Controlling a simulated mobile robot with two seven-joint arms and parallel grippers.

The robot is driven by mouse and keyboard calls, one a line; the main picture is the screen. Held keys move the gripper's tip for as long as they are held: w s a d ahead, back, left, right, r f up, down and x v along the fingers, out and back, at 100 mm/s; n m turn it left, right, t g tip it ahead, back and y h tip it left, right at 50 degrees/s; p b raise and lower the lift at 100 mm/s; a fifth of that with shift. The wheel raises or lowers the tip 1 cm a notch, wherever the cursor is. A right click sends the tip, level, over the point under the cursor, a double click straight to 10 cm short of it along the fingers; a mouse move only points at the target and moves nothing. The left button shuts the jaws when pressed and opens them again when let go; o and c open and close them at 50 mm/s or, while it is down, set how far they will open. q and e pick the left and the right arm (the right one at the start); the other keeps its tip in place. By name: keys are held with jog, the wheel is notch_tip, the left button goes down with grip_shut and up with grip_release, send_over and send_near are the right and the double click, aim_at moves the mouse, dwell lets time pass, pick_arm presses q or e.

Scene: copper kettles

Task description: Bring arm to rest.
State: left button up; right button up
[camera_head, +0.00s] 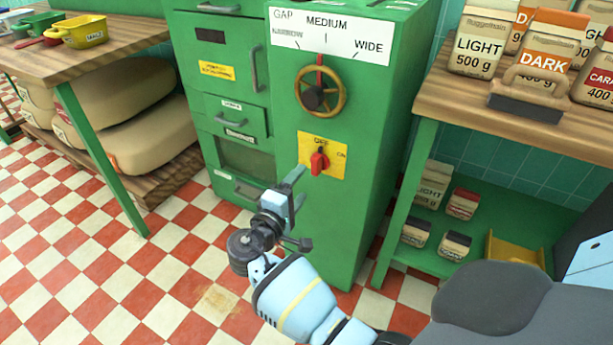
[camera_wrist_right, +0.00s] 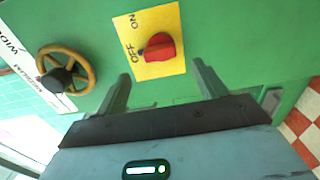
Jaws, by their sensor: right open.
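My right gripper (camera_head: 298,188) is in front of the green machine (camera_head: 350,210), just below and left of the red knob (camera_head: 319,163). The knob sits on a yellow plate (camera_head: 336,163) marked OFF and ON, and appears to point toward OFF. In the right wrist view, the open fingers (camera_wrist_right: 161,70) stand apart on either side of the knob (camera_wrist_right: 160,47), with nothing held between them. Whether they touch the machine's face is not clear. My left gripper is not in view.
A brass handwheel (camera_head: 321,92) with a gap scale is above the knob. A wooden table (camera_head: 75,47) with sacks below stands left. A shelf with a wooden top (camera_head: 450,95), holding labelled bags, stands close on the right. The checkered floor (camera_head: 100,270) at left is clear.

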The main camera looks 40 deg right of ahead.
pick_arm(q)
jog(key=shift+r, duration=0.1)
pick_arm(e)
jog(key=shift+s+a, duration=0.3)
jog(key=shift+a, duration=0.35)
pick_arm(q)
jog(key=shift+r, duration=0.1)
